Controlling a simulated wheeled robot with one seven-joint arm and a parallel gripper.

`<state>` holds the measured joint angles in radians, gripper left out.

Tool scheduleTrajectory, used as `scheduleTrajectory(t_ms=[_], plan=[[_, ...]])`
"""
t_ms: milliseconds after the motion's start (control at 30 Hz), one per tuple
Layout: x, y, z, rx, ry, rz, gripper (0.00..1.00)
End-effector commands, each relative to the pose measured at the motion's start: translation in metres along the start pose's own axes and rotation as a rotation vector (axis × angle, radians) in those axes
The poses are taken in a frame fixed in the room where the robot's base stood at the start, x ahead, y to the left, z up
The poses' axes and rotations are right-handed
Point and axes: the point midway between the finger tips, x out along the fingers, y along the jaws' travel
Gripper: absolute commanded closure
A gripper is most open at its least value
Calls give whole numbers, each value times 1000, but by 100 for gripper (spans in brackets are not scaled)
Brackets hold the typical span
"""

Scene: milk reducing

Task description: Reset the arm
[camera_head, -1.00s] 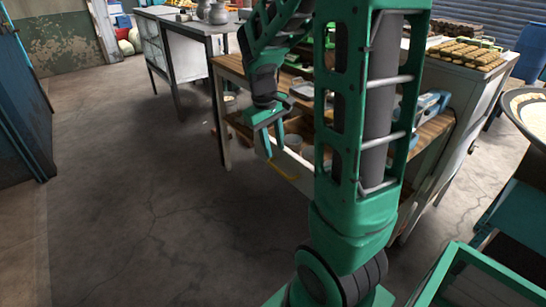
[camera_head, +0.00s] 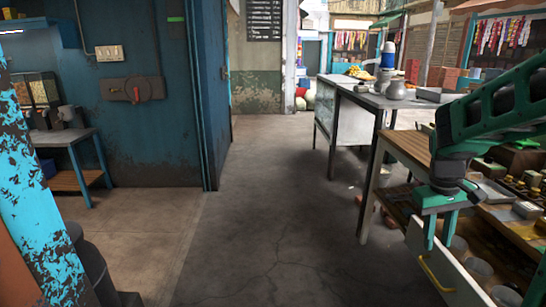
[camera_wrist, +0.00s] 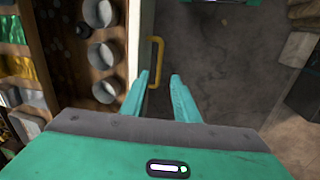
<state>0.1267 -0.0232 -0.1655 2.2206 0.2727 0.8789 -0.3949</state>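My gripper (camera_head: 440,228) hangs at the right of the head view, above the front of a pulled-out drawer with a white front (camera_head: 462,277). In the wrist view my gripper (camera_wrist: 160,80) has its two green fingers apart, with nothing between them. The drawer's yellow handle (camera_wrist: 157,62) is just beyond the fingertips, close to the left one; I cannot tell whether they touch. It also shows in the head view, below my gripper. My arm (camera_head: 500,100) reaches in from the right, bent down at the wrist.
Cups (camera_wrist: 103,55) stand in the open drawer, left of my fingers. A wooden-topped table (camera_head: 408,148) with small goods and a grey table (camera_head: 385,100) with pots stand at the right. Concrete floor (camera_head: 280,210) is clear through the middle. A blue wall (camera_head: 140,110) and small table (camera_head: 62,137) are at left.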

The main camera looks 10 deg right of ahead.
Motion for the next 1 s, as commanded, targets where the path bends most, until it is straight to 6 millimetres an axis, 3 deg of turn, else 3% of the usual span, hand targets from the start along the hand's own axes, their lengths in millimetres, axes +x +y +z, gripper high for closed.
scheduleTrajectory(t_ms=[267,500,700,1000], plan=[[-17,-8,93,202,-11,-78,72],[-16,-28,170,370,-34,-149,72],[-13,-38,199,435,-47,-178,72],[-12,-40,202,443,-50,-181,72]])
